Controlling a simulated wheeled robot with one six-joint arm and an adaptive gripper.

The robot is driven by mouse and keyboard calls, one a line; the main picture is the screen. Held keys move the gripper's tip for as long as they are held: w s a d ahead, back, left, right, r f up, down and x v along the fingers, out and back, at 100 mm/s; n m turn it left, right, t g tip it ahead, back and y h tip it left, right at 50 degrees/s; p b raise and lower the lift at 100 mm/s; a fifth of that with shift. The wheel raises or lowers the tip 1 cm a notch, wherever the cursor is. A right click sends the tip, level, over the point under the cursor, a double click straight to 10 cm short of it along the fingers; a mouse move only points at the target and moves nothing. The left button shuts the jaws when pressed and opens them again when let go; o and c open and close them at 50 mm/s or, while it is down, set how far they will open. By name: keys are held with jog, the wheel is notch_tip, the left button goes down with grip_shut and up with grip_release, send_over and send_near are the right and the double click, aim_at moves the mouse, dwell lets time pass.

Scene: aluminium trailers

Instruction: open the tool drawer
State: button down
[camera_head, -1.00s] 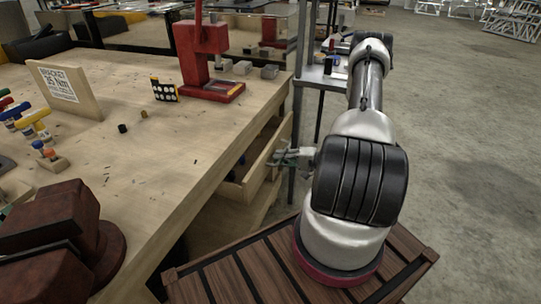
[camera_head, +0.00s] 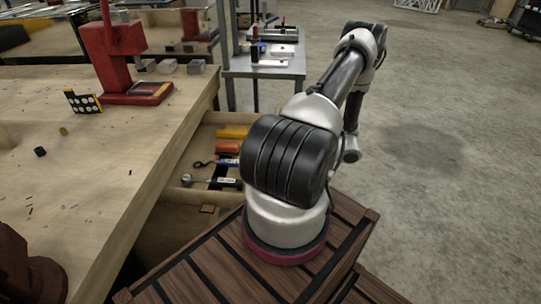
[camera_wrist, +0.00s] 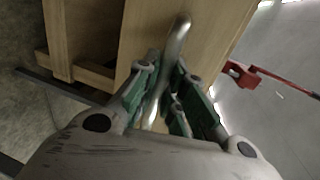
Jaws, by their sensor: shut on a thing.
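The tool drawer (camera_head: 196,196) stands pulled out from the right side of the wooden workbench in the head view. Tools with orange, yellow, blue and black parts lie in it. Its front panel is hidden behind my arm there. In the wrist view, the wooden drawer front (camera_wrist: 137,38) carries a metal bar handle (camera_wrist: 177,42). My gripper (camera_wrist: 163,82) has its green-padded fingers on either side of the handle and is shut on it. In the head view my gripper is hidden behind my arm.
The workbench (camera_head: 105,140) lies along the left, with a red press (camera_head: 120,50) and small blocks on it. A grey metal table (camera_head: 265,65) stands behind the drawer.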

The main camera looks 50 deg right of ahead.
jog(key=shift+v, duration=0.8)
jog(key=shift+f, duration=0.2)
jog(key=c, duration=1.5)
grip_release()
jog(key=shift+s+d, duration=0.1)
jog(key=v, duration=1.2)
jog(key=shift+f, duration=0.1)
